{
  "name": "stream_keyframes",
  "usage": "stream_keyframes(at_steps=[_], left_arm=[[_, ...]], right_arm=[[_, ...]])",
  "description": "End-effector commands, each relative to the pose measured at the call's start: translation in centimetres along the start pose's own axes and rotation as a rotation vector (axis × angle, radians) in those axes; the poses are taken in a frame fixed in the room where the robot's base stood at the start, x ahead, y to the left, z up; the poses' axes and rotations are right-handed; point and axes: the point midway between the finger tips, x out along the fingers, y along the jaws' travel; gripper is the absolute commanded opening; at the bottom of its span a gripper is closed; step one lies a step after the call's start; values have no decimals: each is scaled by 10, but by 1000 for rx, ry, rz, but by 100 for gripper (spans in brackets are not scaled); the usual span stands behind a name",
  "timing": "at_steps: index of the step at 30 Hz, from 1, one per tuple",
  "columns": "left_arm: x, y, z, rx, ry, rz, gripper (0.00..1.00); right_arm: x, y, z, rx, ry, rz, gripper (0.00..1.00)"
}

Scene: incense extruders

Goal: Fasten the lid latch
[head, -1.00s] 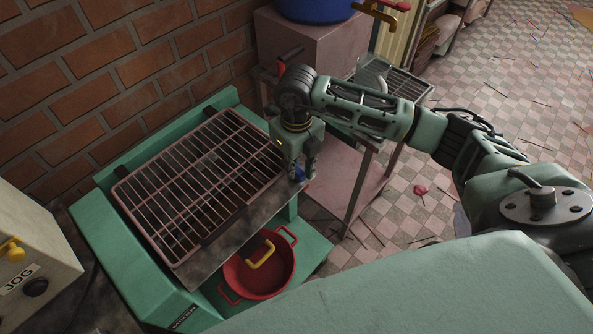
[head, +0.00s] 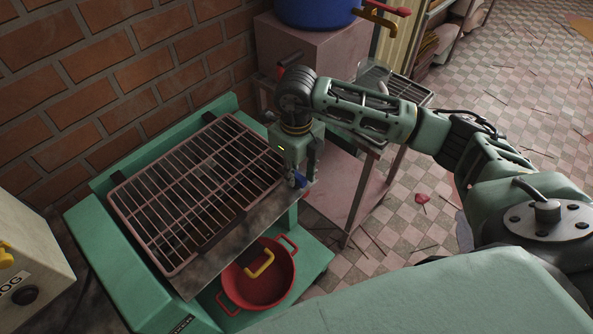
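The lid is a pinkish wire grille (head: 195,190) in a frame, lying flat over the green machine (head: 105,255). My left gripper is not in view.
A red pot (head: 262,285) with a yellow handle sits on the green shelf below the plate. A control box (head: 28,265) stands at the left. A pink cart (head: 335,190) and a blue tub (head: 318,10) are behind. The checkered floor (head: 480,110) at right is mostly open.

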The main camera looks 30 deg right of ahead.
Motion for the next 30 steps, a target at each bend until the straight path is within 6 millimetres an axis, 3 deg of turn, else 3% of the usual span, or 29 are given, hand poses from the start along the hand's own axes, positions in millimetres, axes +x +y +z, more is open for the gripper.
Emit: stream_keyframes(at_steps=[3, 14, 30], left_arm=[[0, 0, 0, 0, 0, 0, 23], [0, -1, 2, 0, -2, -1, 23], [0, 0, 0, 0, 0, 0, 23]], right_arm=[[0, 0, 0, 1, 1, 0, 34], [-4, 0, 0, 1, 0, 0, 34], [-104, 0, 1, 1, -2, 0, 34]])
